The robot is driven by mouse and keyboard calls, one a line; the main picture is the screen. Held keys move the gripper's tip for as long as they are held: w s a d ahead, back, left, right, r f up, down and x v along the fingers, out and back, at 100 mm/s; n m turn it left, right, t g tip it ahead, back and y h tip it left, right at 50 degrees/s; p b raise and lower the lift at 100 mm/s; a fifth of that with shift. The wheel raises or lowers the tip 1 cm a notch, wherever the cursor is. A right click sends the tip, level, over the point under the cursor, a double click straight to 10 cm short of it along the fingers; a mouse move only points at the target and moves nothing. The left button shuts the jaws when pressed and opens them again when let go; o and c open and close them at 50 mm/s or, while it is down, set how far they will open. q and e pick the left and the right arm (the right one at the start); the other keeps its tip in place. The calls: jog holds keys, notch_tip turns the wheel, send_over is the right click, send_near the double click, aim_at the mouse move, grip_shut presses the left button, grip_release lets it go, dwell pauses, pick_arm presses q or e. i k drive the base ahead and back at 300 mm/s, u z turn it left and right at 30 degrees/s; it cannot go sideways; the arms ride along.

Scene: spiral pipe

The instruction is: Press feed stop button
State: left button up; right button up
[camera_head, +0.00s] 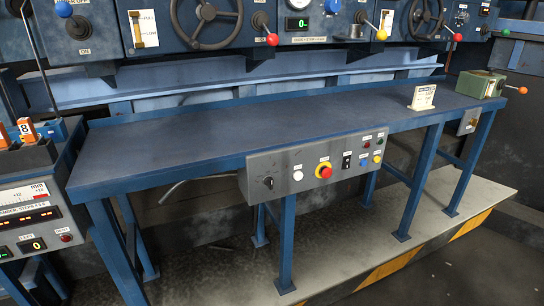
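A grey control box (256,165) hangs on the front edge of the blue workbench (230,128). The labels are too small to read, so I cannot tell which is the feed stop button. Neither of my grippers is in view.
A blue machine panel with handwheels (208,22) and coloured-ball levers stands behind the bench. A white sign (423,97) and a green device (480,84) stand on the bench's right end. A console (35,215) with displays is at the left. The bench top is mostly clear.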

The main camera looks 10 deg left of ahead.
aim_at(325, 172)
jog(key=z, duration=1)
jog(key=k, duration=1.3)
jog(key=z, duration=0.9)
jog(key=i, duration=1.8)
jog(key=u, duration=1.35)
jog(key=i, duration=1.3)
jog(key=u, duration=1.5)
jog(key=i, duration=0.15)
jog(key=u, duration=0.5)
jog(key=k, duration=0.25)
jog(key=z, duration=0.7)
